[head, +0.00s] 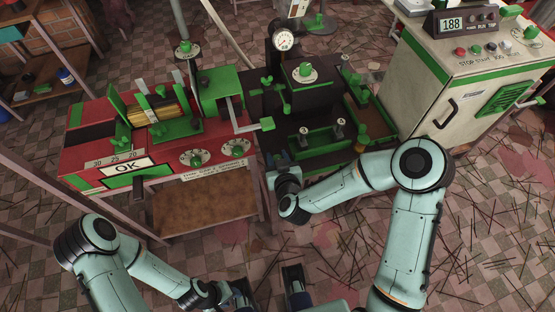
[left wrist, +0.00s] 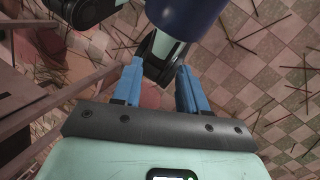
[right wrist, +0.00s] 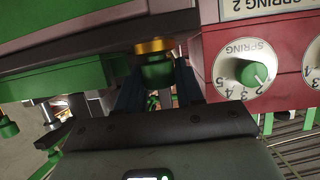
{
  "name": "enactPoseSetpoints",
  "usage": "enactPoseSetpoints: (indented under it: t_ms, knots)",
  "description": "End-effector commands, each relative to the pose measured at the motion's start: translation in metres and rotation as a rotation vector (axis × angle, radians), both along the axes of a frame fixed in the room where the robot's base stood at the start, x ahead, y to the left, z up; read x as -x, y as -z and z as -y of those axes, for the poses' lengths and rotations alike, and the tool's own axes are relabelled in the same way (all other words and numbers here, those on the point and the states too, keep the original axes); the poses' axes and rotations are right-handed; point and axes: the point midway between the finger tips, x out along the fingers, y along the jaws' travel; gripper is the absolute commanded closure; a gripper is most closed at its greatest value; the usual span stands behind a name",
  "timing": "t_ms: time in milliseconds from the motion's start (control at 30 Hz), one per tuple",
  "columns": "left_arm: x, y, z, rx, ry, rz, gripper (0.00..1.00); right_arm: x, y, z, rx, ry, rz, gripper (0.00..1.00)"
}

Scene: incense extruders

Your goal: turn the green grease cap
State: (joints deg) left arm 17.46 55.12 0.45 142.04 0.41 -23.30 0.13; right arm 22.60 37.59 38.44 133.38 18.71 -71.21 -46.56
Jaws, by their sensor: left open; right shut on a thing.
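The green grease cap (right wrist: 157,76) sits under a brass collar (right wrist: 153,46) in the right wrist view, below the machine's edge. My right gripper (right wrist: 158,88) has its dark fingers on either side of the cap and is shut on it. In the head view my right gripper (head: 279,160) is at the front of the machine, right of the two dials, and the cap there is hidden. My left gripper (left wrist: 158,72) is open and empty, its blue fingers apart above the floor, low in the head view.
A white spring dial (right wrist: 241,73) with a green knob is close beside my right gripper. The red machine (head: 90,158) stands left, with a wooden lower shelf (head: 210,208). A control cabinet (head: 440,90) stands at right. Thin sticks litter the floor.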

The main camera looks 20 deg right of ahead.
Motion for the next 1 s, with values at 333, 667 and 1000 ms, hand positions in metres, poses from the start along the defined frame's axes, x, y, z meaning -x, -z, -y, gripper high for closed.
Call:
enactPoseSetpoints:
  t_ms: [333, 667, 1000]
  knots:
    - [-0.003, 0.007, 0.000, -0.001, -0.003, 0.011, 0.57, -0.002, -0.003, -0.003, -0.001, 0.329, 0.009, 0.94]
    - [-0.001, -0.001, 0.000, 0.001, 0.000, 0.002, 0.57, -0.002, -0.004, -0.002, -0.002, 0.645, 0.009, 0.94]
    - [0.006, -0.016, 0.001, 0.005, 0.006, -0.024, 0.57, -0.002, -0.004, -0.001, -0.001, 0.961, 0.008, 0.94]
